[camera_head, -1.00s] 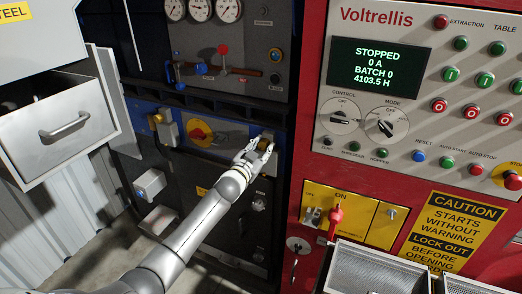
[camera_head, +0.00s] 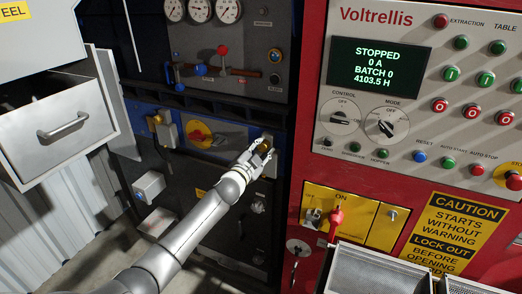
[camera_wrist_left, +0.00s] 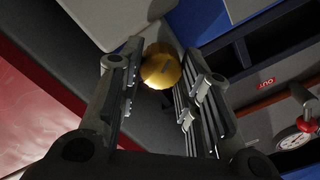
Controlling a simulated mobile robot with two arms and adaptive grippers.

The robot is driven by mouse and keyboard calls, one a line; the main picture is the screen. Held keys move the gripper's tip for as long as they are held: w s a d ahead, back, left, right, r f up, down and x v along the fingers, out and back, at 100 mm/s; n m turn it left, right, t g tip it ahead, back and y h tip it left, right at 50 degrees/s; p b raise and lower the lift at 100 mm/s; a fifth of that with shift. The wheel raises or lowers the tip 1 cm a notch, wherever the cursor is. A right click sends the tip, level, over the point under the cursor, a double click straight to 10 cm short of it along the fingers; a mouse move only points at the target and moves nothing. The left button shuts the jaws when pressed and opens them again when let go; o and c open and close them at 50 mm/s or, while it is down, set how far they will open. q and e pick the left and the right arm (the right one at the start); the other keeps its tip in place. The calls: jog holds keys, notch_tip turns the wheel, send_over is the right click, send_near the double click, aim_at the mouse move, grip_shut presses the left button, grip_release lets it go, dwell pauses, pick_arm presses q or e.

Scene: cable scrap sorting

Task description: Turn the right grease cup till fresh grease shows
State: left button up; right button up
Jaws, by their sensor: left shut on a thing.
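The right grease cup (camera_head: 265,146) is a small brass-coloured round cap on the grey and blue panel of the dark machine. In the left wrist view the cup (camera_wrist_left: 161,68) shows as a gold knob with a dark mark on its face. My left gripper (camera_head: 262,151) is at the cup, its two fingers on either side of it and shut on it. The fingers (camera_wrist_left: 156,82) frame the cup near their tips in the wrist view. I cannot make out any fresh grease. My right gripper is not in view.
A yellow plate with a red rotary switch (camera_head: 199,132) sits left of my gripper. Levers (camera_head: 222,52) and gauges are above. The red Voltrellis cabinet (camera_head: 310,120) stands close on the right, with a red-handled lever (camera_head: 336,214). An open grey drawer (camera_head: 62,128) is at the left.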

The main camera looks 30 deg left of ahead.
pick_arm(q)
jog(key=o, duration=1)
jog(key=shift+s, duration=0.1)
jog(key=s, duration=1.1)
jog(key=shift+s+d, duration=0.35)
jog(key=shift+s, duration=0.05)
